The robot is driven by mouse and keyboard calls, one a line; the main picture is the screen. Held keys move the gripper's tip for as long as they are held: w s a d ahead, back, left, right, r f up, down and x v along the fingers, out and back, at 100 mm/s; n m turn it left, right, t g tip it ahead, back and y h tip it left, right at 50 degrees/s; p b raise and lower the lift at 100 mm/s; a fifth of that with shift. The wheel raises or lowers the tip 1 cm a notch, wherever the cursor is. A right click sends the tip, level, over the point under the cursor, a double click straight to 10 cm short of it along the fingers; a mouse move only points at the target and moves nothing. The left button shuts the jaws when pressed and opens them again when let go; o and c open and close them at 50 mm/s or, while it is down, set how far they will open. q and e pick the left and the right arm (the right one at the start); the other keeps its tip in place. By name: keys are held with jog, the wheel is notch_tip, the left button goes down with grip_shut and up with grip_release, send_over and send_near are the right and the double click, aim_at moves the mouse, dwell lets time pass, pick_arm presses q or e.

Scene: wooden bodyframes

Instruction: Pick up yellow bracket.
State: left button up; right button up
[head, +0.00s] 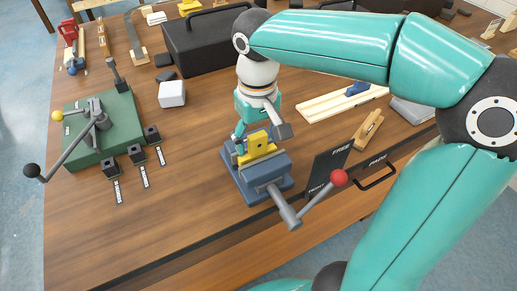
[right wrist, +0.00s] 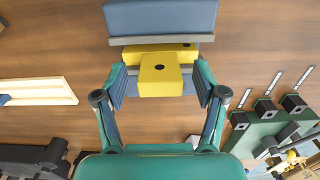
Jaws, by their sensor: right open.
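The yellow bracket (head: 259,147) sits in the jaws of a blue-grey vise (head: 247,185) near the table's front edge. My right gripper (head: 261,134) is open and points down over the vise, with one finger on each side of the bracket. In the right wrist view the bracket (right wrist: 160,75) lies between the open fingers (right wrist: 161,81), with a gap visible on both sides. It shows a dark hole in its middle block. Part of the vise jaw (right wrist: 161,20) shows beyond it. My left gripper is not in view.
A red-knobbed vise handle (head: 338,178) sticks out in front, beside a dark FREE sign (head: 327,170). A black toolbox (head: 205,42) stands behind. A green lever fixture (head: 125,125) with small black blocks is left. Bare wood lies between fixture and vise.

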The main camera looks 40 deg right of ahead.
grip_shut()
dwell(0.4)
